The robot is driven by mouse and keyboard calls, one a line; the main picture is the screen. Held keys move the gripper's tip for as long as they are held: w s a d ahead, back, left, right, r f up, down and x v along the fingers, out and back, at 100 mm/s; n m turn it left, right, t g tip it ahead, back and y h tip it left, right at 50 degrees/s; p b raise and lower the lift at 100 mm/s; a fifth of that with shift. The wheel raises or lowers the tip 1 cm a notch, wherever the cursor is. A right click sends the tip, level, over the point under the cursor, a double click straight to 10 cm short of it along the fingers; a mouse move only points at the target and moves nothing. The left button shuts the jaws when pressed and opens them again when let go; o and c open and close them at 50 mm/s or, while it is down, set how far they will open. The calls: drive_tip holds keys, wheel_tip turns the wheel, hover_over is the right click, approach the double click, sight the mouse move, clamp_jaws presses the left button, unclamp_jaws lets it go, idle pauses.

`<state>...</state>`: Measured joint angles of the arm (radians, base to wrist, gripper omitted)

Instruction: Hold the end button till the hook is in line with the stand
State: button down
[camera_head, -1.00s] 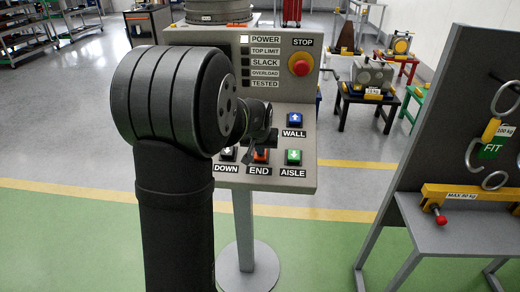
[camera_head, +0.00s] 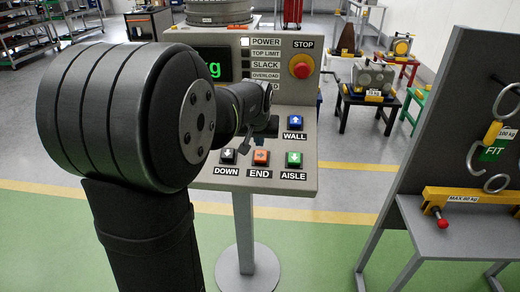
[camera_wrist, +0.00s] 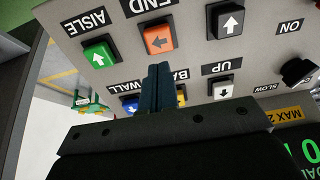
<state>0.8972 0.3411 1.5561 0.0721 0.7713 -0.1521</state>
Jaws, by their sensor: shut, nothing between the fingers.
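The orange END button (camera_head: 261,157) sits in the bottom row of the grey control panel (camera_head: 240,184), between DOWN and AISLE. It shows uncovered in the wrist view (camera_wrist: 158,38). My gripper (camera_wrist: 158,68) is shut and empty, its fingertips just below the END button in that picture and apparently off it. In the head view my gripper (camera_head: 265,128) is over the panel above the END button, partly hidden by my wrist. I cannot make out a crane hook or the stand meant for it.
The blue WALL button (camera_head: 295,122), green AISLE button (camera_head: 293,159) and black DOWN button (camera_head: 228,156) are close by. A red STOP button (camera_head: 301,66) is at the upper right. Open floor lies between.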

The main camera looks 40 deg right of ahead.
drive_tip(key=v, duration=0.6)
idle(1.6)
drive_tip(key=s+a+f+n, duration=0.1)
drive_tip(key=s+a, duration=0.2)
drive_tip(key=a, duration=0.7)
drive_tip(key=s+a+n, duration=0.1)
drive_tip(key=s+a, duration=0.2)
drive_tip(key=a, duration=0.7)
drive_tip(key=s+a+f+n, duration=0.1)
drive_tip(key=s+a+f, duration=0.4)
drive_tip(key=s+a, duration=0.1)
drive_tip(key=s+a+f+n+t+y, duration=0.1)
drive_tip(key=s+a+f, duration=0.5)
drive_tip(key=a, duration=0.3)
drive_tip(key=shift+y, duration=0.3)
